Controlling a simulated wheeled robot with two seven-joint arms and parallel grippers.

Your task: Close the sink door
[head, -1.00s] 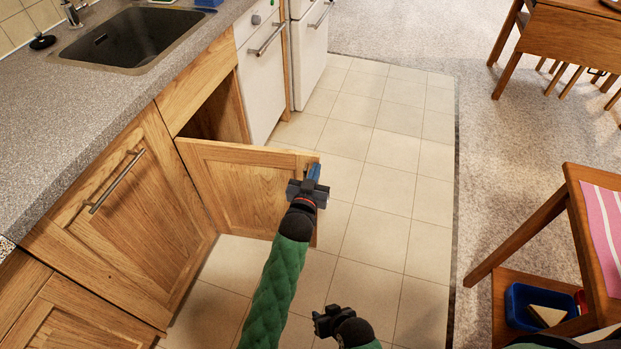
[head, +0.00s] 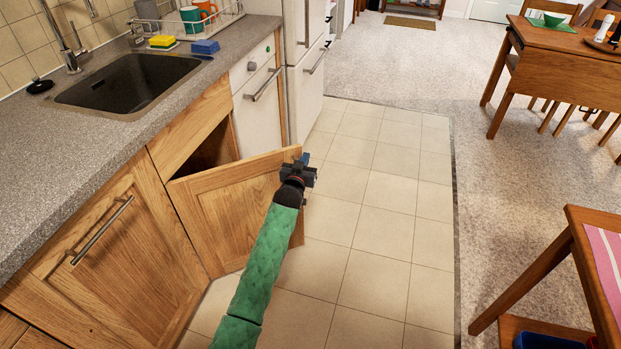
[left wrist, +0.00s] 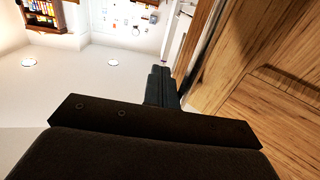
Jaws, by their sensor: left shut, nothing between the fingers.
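The sink door (head: 229,205) is a wooden cabinet door below the sink (head: 130,84). It stands open, swung out over the tiled floor, with the dark cabinet opening (head: 211,147) showing behind it. My left gripper (head: 303,160) is shut and empty at the door's free outer edge, near its top corner. In the left wrist view the shut fingers (left wrist: 160,85) are close beside a wooden panel (left wrist: 262,75) on the right. I cannot tell whether they touch it. My right gripper is out of view.
A closed cabinet door (head: 118,262) with a bar handle is nearer me on the left. A white appliance (head: 257,108) stands beyond the opening. The tiled floor (head: 375,215) to the right is clear. A wooden table (head: 590,240) is at the right edge.

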